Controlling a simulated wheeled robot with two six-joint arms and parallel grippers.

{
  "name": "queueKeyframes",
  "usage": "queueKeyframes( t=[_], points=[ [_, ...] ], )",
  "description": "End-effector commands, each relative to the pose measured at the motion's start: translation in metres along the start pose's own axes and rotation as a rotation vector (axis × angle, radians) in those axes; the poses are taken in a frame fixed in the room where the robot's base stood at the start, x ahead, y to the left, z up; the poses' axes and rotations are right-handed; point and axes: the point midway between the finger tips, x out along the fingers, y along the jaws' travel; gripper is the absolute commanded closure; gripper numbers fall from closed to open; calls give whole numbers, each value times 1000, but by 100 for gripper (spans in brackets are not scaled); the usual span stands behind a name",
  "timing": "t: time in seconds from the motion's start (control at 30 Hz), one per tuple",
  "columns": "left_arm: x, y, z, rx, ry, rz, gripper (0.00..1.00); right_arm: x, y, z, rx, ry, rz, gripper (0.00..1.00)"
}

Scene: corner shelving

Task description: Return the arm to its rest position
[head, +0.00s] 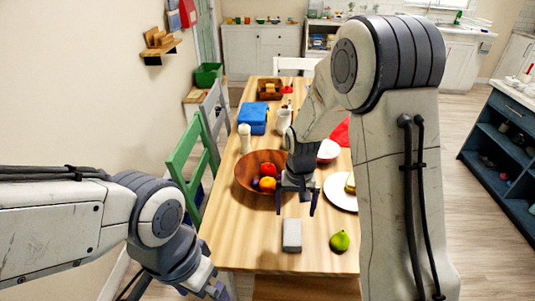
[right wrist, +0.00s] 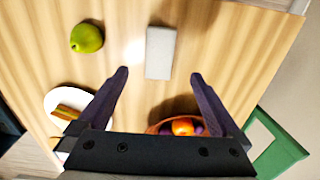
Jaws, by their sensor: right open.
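My right arm reaches forward over the wooden table (head: 240,255). Its gripper (head: 296,207) hangs above the table, pointing down, just right of the fruit bowl. In the right wrist view the gripper (right wrist: 158,76) has its two dark fingers spread wide with nothing between them. A grey block (head: 292,235) lies on the table in front of the gripper, apart from the fingers. A green pear (head: 340,241) lies to the right of the block. My left arm is at the lower left; its gripper end (head: 212,286) is low by the table's near left corner, its fingers unclear.
A wooden bowl (head: 241,181) of fruit stands beside the right gripper. A white plate (head: 335,197) with food is partly behind my right arm. A blue box (head: 252,118) and a white canister (head: 244,138) stand farther back. A green chair (head: 186,160) is at the table's left side.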

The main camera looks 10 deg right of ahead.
Motion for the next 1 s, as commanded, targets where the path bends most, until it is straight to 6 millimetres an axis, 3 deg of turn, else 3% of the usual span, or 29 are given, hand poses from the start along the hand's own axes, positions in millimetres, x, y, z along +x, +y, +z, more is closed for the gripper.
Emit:
queueKeyframes(
  t=[0.67, 0.8, 1.0],
  points=[
    [1, 0, 0, 0, 0, 0, 0, 120, 0, 2, 0, -4, 1, 0],
    [0, 0, 0, 0, 0, 0, 0, 98, 0, -1, 0, 4, -1, 0],
    [1, 0, 0, 0, 0, 0, 0, 83, 0, 0, 0, 0, 0, 0]
  ],
)
